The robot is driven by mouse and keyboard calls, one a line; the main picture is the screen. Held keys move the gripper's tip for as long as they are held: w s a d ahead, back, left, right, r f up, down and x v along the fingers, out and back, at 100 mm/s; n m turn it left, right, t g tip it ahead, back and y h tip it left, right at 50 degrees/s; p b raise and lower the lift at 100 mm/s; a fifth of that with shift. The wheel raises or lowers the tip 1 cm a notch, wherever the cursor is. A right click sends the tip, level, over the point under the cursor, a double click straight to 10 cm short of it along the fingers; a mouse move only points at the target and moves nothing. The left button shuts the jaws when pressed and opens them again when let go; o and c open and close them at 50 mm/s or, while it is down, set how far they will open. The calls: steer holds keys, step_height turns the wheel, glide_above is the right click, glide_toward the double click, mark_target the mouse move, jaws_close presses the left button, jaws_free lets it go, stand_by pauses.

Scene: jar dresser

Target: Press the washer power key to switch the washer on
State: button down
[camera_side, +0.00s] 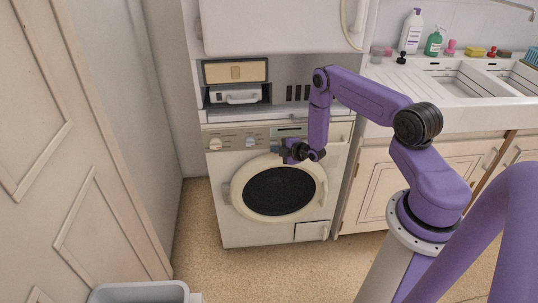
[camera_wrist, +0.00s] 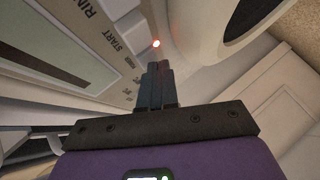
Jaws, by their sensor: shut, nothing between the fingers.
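The white washer (camera_side: 273,225) stands against the wall, its round dark door (camera_side: 279,192) closed. Its control panel (camera_side: 232,141) has a knob at the left and a display. My gripper (camera_side: 284,152) is shut and empty at the panel's right half, just above the door. In the wrist view, the closed fingertips (camera_wrist: 158,66) are close to the panel. A small red light (camera_wrist: 156,44) glows just beyond them. Printed labels, including START, and a grey key (camera_wrist: 137,36) lie to the left. I cannot tell which key is the power key or whether the fingertips touch the panel.
Another white appliance (camera_side: 275,28) and a shelf with boxes (camera_side: 236,72) are above the washer. A sink counter (camera_side: 455,85) with bottles stands at the right. A door (camera_side: 70,130) and a grey bin (camera_side: 140,292) are at the left. The floor before the washer is clear.

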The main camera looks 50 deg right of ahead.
steer(key=shift+w+d, duration=0.2)
steer(key=shift+s+r, duration=0.1)
steer(key=shift+s+a, duration=0.15)
steer(key=shift+s, duration=0.05)
stand_by(0.3)
steer(key=s+a, duration=0.4)
steer(key=shift+s+a, duration=0.15)
steer(key=shift+a, duration=0.1)
stand_by(0.5)
